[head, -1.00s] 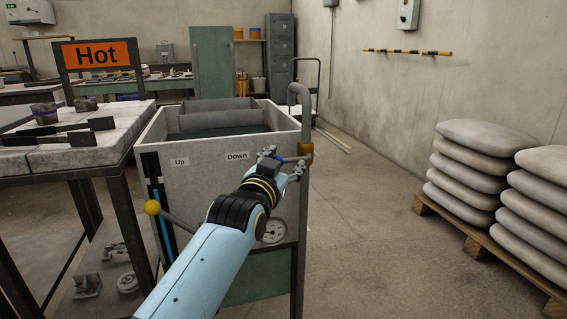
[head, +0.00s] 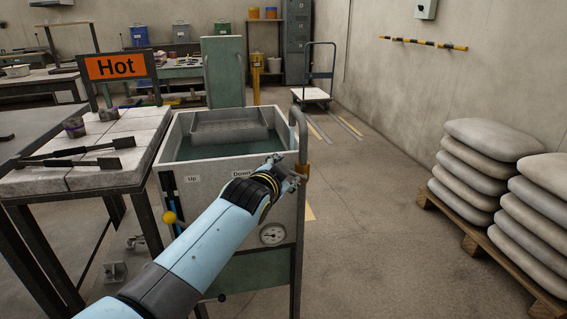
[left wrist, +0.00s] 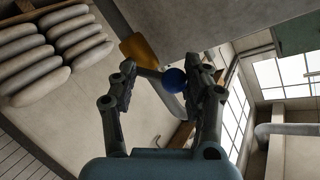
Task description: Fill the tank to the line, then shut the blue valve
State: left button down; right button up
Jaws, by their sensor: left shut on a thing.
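The grey tank (head: 280,200) stands in the middle of the head view, with greenish water (head: 188,150) and a metal tray (head: 228,126) inside. A narrow blue level strip (head: 174,190) runs down its front left; I cannot make out a fill line. A bent grey pipe (head: 300,125) with a brass valve body (head: 302,169) rises at its right corner. My left gripper (head: 288,170) is at that valve. In the left wrist view, the blue valve knob (left wrist: 174,79) lies between the fingers of my left gripper (left wrist: 172,92), which is shut on it. The right gripper is out of view.
Left is a table (head: 85,178) with tongs (head: 75,160) beneath a "Hot" sign (head: 115,66). Stacked sacks (head: 485,165) stand right. The floor between is clear.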

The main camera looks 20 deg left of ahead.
pick_arm(q)
jog(key=shift+w+a+r+m+p, duration=0.15)
jog(key=shift+r+m+p, duration=0.1)
jog(key=shift+r, duration=0.15)
jog(key=shift+w+d+r+m+p, duration=0.1)
jog(key=shift+w+r+m+p, duration=0.1)
jog(key=shift+r, duration=0.15)
jog(key=c, duration=0.9)
grip_release()
jog(key=shift+a, duration=0.1)
jog(key=shift+c, duration=0.2)
jog(key=shift+o, duration=1.1)
jog(key=shift+a, duration=0.1)
jog(key=shift+o, duration=0.3)
jog(key=shift+f, duration=0.25)
jog(key=shift+d+f, duration=0.15)
jog(key=shift+d, duration=0.05)
jog(key=shift+s, duration=0.15)
jog(key=v, duration=1.2)
jog(key=shift+r, duration=0.25)
